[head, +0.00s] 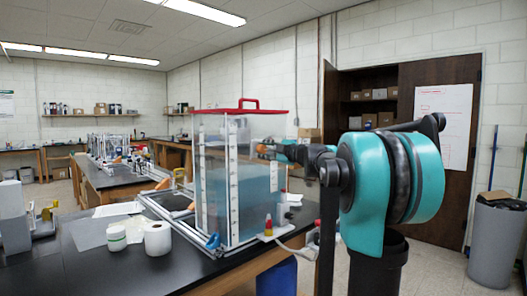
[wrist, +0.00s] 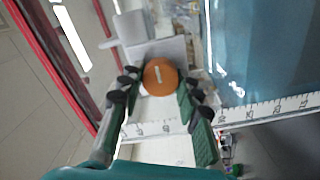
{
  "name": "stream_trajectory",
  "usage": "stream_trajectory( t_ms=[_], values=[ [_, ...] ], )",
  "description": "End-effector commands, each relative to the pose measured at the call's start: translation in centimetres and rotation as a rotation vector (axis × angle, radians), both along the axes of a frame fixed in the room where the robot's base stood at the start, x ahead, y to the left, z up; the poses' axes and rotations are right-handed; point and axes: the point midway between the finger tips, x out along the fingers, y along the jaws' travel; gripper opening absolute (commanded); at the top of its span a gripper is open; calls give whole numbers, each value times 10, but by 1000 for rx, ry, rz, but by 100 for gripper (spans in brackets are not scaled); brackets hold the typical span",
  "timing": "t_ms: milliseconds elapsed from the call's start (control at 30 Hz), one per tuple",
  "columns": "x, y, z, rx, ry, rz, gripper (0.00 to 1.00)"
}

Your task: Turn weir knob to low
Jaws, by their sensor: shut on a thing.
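The weir knob is a round orange knob (wrist: 160,78) with a short white mark on its face, mounted by a grey-white plate near the tank's ruled edge. The mark stands near upright in the wrist view, tilted slightly. My gripper (wrist: 159,85) is shut on the knob, one finger at each side. In the head view my gripper (head: 274,150) reaches left to the tank's right side, and a little of the orange knob (head: 261,149) shows at its tip. No low or high label is readable.
The clear tank (head: 213,165) with bluish water and a red-rimmed lid (head: 240,111) stands on the dark bench (head: 90,262). A grey bin (head: 494,240) is at right.

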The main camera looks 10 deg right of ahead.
Motion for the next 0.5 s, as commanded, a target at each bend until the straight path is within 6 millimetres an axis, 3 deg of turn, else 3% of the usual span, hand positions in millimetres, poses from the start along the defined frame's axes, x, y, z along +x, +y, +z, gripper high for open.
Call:
stream_trajectory(
  t_ms=[200,500],
  values=[
    [0,0,-1,-1,0,0,54],
    [-2,-1,0,0,0,0,54]
  ],
)
